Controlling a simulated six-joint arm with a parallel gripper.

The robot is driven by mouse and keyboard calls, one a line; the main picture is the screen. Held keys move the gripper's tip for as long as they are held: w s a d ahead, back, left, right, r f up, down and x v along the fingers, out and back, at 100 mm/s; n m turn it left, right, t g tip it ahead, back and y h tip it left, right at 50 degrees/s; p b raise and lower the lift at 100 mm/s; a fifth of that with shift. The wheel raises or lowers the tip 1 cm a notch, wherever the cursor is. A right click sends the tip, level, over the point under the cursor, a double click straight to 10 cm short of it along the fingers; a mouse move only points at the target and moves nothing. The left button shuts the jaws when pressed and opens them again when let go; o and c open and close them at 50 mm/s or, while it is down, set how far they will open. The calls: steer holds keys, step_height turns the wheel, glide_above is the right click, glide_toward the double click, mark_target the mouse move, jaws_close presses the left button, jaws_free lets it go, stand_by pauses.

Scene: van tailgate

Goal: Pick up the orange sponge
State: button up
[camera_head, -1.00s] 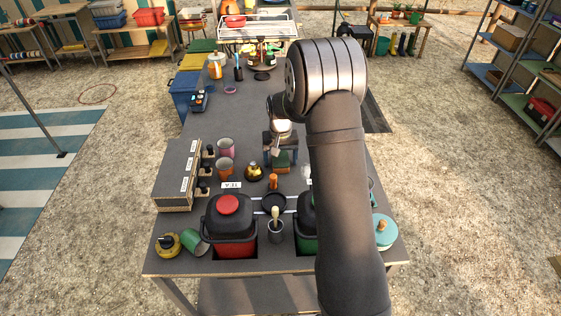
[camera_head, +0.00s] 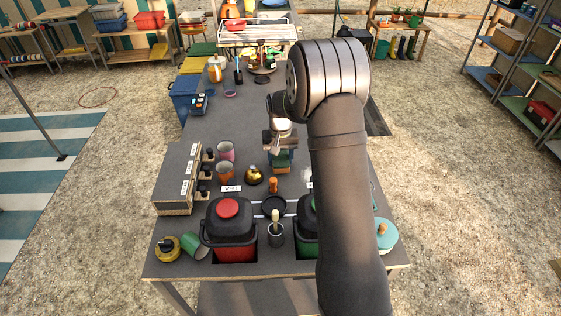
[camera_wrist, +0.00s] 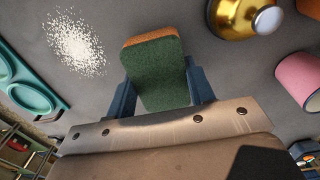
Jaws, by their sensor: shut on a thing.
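The sponge (camera_wrist: 158,73) has a green top face and an orange layer along its edge in the wrist view. My gripper (camera_wrist: 160,85) has its two blue fingers against the left and right sides of the sponge and is shut on it. In the head view my gripper (camera_head: 282,158) is above the middle of the grey table, with the sponge (camera_head: 281,170) just below it, its orange edge towards the camera. I cannot tell whether the sponge touches the table.
A brass dome-shaped object (camera_head: 254,176) and an orange cup (camera_head: 224,173) stand left of the gripper. A patch of white grains (camera_wrist: 76,42) lies near the sponge.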

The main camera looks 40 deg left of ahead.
mark_target(284, 158)
steer(key=r, duration=0.2)
steer(key=d+r, duration=0.1)
steer(key=shift+w+r, duration=0.1)
steer(key=shift+w, duration=0.15)
steer(key=w+d+r, duration=0.3)
steer(key=d+r, duration=0.3)
steer(key=d, duration=0.4)
steer(key=shift+w, duration=0.35)
